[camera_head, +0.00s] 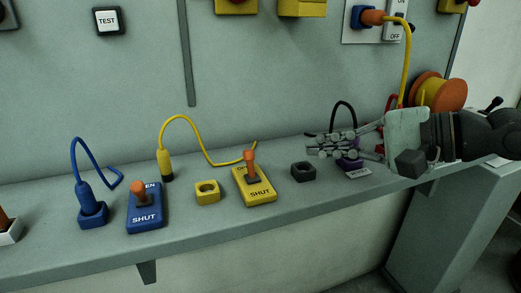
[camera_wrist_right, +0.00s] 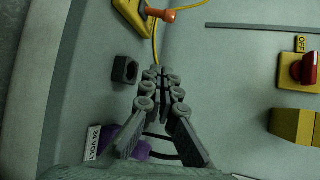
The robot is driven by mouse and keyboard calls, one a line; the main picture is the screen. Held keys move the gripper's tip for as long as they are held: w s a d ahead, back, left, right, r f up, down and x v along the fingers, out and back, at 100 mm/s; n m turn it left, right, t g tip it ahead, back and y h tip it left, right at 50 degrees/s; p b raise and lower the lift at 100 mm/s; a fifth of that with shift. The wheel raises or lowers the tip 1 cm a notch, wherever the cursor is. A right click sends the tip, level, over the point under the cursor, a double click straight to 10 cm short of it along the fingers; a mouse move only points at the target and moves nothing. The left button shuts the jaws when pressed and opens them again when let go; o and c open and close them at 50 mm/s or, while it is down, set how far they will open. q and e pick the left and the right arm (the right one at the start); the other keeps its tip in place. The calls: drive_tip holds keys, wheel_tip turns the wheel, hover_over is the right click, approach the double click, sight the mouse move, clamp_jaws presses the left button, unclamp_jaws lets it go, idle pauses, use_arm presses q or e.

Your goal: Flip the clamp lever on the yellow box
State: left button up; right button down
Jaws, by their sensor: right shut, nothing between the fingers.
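The yellow box (camera_head: 262,192) sits on the shelf with SHUT printed on its near end; the label at its far end is mostly hidden by the lever. Its orange clamp lever (camera_head: 250,164) stands roughly upright. In the right wrist view, part of the yellow box (camera_wrist_right: 127,19) and the lever's orange knob (camera_wrist_right: 167,14) show at the top edge. My right gripper (camera_head: 316,146) is shut and empty, to the right of the yellow box and apart from it, above the shelf. Its closed fingers (camera_wrist_right: 163,76) point toward the lever. My left gripper is not in view.
A black socket (camera_head: 303,172) stands between the yellow box and my right gripper. A purple box (camera_head: 351,163) is beneath the gripper. A yellow socket (camera_head: 207,193), a yellow plug (camera_head: 164,164) with cable and a blue lever box (camera_head: 145,212) stand to the left. The wall rises behind.

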sight(250, 163)
drive_tip(key=shift+w+a+f, duration=0.15)
drive_tip(key=shift+w+a, duration=0.15)
drive_tip(key=shift+a, duration=0.15)
drive_tip(key=x, duration=0.8)
drive_tip(key=shift+w+a+f, duration=0.1)
drive_tip(key=shift+a, duration=0.2)
drive_tip(key=s, duration=0.1)
drive_tip(key=s+a+r, duration=0.1)
drive_tip(key=shift+s+a+p, duration=0.1)
drive_tip(key=shift+s+p, duration=0.2)
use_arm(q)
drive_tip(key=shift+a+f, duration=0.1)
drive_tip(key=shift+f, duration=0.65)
use_arm(e)
drive_tip(key=shift+s+a, duration=0.1)
drive_tip(key=shift+s, duration=0.25)
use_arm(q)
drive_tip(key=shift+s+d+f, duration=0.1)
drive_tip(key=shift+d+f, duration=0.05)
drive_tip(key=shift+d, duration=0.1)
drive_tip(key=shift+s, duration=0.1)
use_arm(e)
drive_tip(key=shift+w, duration=0.1)
